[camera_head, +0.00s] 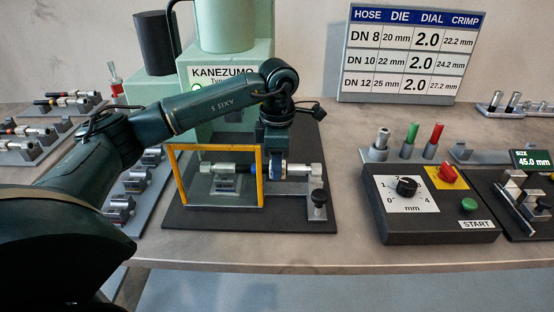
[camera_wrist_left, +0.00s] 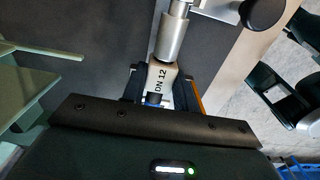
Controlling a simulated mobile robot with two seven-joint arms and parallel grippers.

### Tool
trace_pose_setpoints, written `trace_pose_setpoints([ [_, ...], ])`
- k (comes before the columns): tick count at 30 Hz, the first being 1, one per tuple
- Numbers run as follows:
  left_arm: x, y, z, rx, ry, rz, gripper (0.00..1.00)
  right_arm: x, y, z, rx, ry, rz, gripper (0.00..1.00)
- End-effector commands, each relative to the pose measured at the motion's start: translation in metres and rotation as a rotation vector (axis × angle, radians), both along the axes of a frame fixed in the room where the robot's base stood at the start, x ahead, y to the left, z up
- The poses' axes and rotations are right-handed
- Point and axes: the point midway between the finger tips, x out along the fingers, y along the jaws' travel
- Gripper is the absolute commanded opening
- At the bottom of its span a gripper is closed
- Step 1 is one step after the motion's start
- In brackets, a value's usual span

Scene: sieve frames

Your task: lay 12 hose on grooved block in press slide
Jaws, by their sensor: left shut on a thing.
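The DN 12 hose (camera_wrist_left: 163,75) runs between the fingers of my left gripper (camera_wrist_left: 157,100) in the left wrist view, with its label and a silver end fitting (camera_wrist_left: 176,35) showing. In the head view my left gripper (camera_head: 272,172) points down, shut on the hose just right of the yellow frame. The hose lies level, with silver fittings to the left (camera_head: 215,167) and right (camera_head: 302,170) of the gripper. The grooved block (camera_head: 225,186) is under the left part of the hose, inside the yellow frame. I cannot tell whether they touch. My right gripper is out of view.
The yellow frame (camera_head: 262,180) stands close beside my left gripper. A black knob (camera_head: 319,198) is at the slide's right end. The green press (camera_head: 235,75) is behind. The dial box (camera_head: 430,203) stands right, with bare table between.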

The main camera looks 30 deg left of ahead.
Motion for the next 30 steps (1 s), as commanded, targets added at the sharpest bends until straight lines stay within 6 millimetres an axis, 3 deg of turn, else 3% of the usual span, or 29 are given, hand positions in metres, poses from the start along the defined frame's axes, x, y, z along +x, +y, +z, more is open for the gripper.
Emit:
trace_pose_setpoints([
  [30,0.0002,-0.0001,-0.0062,0.0,-0.001,0.0,0.0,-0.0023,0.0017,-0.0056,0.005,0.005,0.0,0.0],
])
